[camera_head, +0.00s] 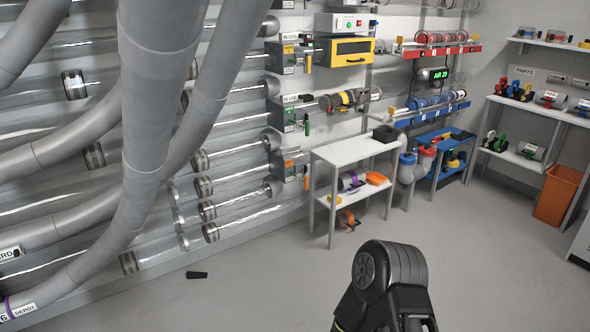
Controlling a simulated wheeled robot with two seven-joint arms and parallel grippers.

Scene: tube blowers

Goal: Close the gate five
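A black rounded part of my own arm rises at the bottom, right of centre. No gripper fingers show in the head view.
Large grey hoses (165,95) cross the left side and hide parts of the clear tubes. A white table (355,150) and a blue cart (444,150) stand near the wall. An orange bin (556,195) is right. A small black piece (197,275) lies on the open floor.

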